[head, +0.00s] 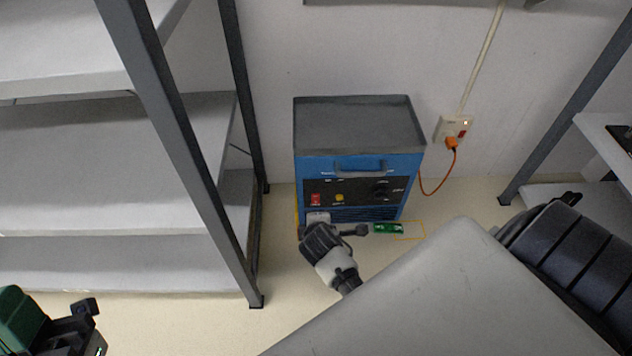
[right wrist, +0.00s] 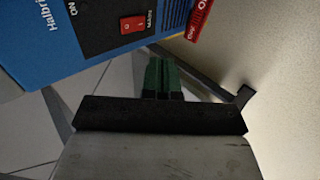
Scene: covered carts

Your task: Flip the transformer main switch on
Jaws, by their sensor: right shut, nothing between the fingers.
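The transformer is a blue box (head: 362,163) with a dark grey top, standing on the floor against the wall. Its red main switch (head: 315,199) is at the left of the black front panel. The switch also shows in the right wrist view (right wrist: 133,24), beside white lettering; I cannot tell which side is pressed in. My right gripper (right wrist: 165,66) has its green fingers shut and empty, a little below the switch in that view and apart from it. In the head view, its wrist is in front of the box's lower left corner. My left gripper (head: 82,335) is at the bottom left, its fingers unclear.
A grey shelf rack (head: 182,150) stands left of the transformer, its post close by. A wall socket (head: 455,128) with an orange plug and cable is at the right. Another rack (head: 570,115) stands at the right.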

